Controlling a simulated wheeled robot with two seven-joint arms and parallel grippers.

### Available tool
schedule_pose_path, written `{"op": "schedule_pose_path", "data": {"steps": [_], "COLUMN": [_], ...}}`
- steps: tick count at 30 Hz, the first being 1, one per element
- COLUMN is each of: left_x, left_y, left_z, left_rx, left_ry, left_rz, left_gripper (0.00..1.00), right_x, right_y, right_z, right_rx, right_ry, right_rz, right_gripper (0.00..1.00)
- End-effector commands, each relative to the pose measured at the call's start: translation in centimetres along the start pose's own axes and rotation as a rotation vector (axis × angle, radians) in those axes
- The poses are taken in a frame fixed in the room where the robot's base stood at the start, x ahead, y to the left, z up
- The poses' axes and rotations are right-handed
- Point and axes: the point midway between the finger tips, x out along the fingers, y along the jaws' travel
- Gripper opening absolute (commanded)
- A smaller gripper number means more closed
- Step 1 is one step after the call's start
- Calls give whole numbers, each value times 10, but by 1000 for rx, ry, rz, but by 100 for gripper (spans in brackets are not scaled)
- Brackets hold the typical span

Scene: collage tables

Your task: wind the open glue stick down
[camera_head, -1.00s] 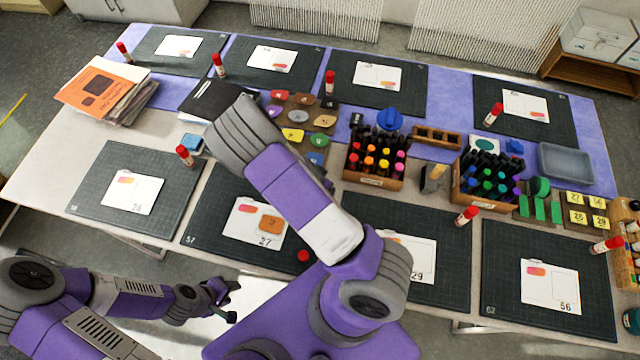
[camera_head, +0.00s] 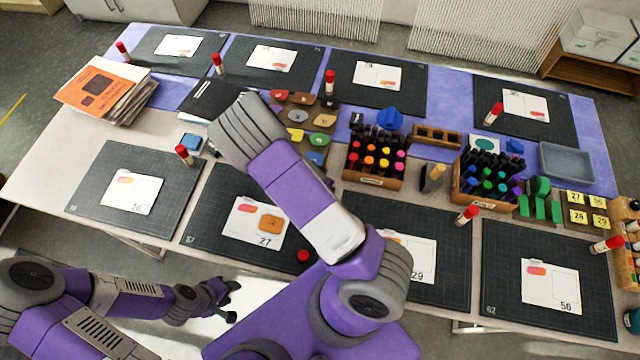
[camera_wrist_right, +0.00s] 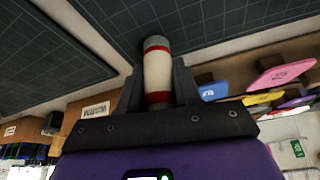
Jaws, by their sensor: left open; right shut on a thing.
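In the right wrist view my right gripper (camera_wrist_right: 157,88) is shut on a glue stick (camera_wrist_right: 157,68), a white barrel with red bands and a grey-green far end. In the head view my right arm hides this gripper and the stick. A loose red cap (camera_head: 303,256) lies on the near mat beside card 27 (camera_head: 257,224). My left gripper (camera_head: 234,301) is open and empty, low in front of the table's near edge. I cannot see how far any glue shows from the barrel.
Other glue sticks with red caps stand about the table, one (camera_head: 184,154) by the left mat, one (camera_head: 467,215) right of my arm. Marker crates (camera_head: 372,181) (camera_head: 484,205) and a grey tray (camera_head: 566,164) stand mid-table. Folders (camera_head: 100,88) are stacked at left.

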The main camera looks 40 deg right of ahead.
Motion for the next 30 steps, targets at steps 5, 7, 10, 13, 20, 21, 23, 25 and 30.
{"op": "schedule_pose_path", "data": {"steps": [5,7,10,13,20,21,23,25,30], "left_x": [4,4,7,9,11,11,12,12,14], "left_y": [-1,-2,-2,-3,-4,-4,-5,-5,-5], "left_z": [0,0,0,0,0,0,0,-1,-1], "left_rx": [0,0,0,0,0,0,0,0,0], "left_ry": [0,0,0,0,0,0,0,0,0], "left_rz": [0,0,0,0,0,0,0,0,0], "left_gripper": [43,43,43,43,43,43,43,43,43], "right_x": [1,1,1,1,1,0,0,0,0], "right_y": [0,0,0,-1,-2,-2,-2,-3,-3], "right_z": [1,1,1,1,1,1,1,1,1], "right_rx": [-151,-184,-276,-384,-539,-584,-652,-716,-826], "right_ry": [-2,-2,-2,-3,-3,-3,-2,-2,-2], "right_rz": [-63,-76,-116,-160,-224,-243,-273,-299,-344], "right_gripper": [8,8,8,8,8,8,8,8,8]}}
